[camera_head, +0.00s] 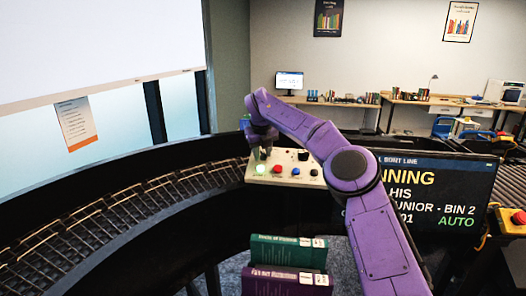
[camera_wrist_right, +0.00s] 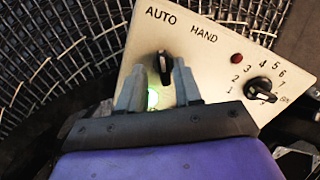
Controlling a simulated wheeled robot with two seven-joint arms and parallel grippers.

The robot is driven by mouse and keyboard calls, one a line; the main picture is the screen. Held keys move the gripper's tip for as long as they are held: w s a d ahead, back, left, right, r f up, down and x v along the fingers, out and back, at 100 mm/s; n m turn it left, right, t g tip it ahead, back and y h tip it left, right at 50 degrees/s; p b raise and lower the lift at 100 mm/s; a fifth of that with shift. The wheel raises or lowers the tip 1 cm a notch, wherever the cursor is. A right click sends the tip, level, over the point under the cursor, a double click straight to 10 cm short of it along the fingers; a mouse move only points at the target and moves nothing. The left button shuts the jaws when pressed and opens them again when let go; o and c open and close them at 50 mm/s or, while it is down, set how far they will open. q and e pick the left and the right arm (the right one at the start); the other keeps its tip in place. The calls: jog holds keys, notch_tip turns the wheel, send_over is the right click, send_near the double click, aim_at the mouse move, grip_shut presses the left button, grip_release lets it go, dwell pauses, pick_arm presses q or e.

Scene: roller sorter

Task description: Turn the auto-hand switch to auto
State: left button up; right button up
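The pale control panel (camera_head: 314,181) stands beside the roller track. In the right wrist view, the same panel (camera_wrist_right: 215,60) carries the labels AUTO and HAND above a black switch knob (camera_wrist_right: 165,64). My right gripper (camera_wrist_right: 159,66) is open over the panel, its two grey fingers apart with the knob between the tips. Contact with the knob cannot be told. In the head view my right gripper (camera_head: 261,150) is at the panel's left end, hiding the switch. A green lamp (camera_head: 260,169) glows there. The screen (camera_head: 440,190) reads AUTO in green. My left gripper is out of view.
A second numbered black knob (camera_wrist_right: 260,90) and a dark red lamp (camera_wrist_right: 236,59) are on the panel. The curved roller track (camera_head: 120,210) runs behind and left. Books (camera_head: 288,252) stand in front. A red stop button (camera_head: 519,217) is at far right.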

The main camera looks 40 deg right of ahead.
jog(key=shift+f, duration=0.1)
jog(key=shift+d, duration=0.35)
jog(key=b+v, duration=0.1)
jog(key=v, duration=0.9)
jog(key=shift+a, duration=0.15)
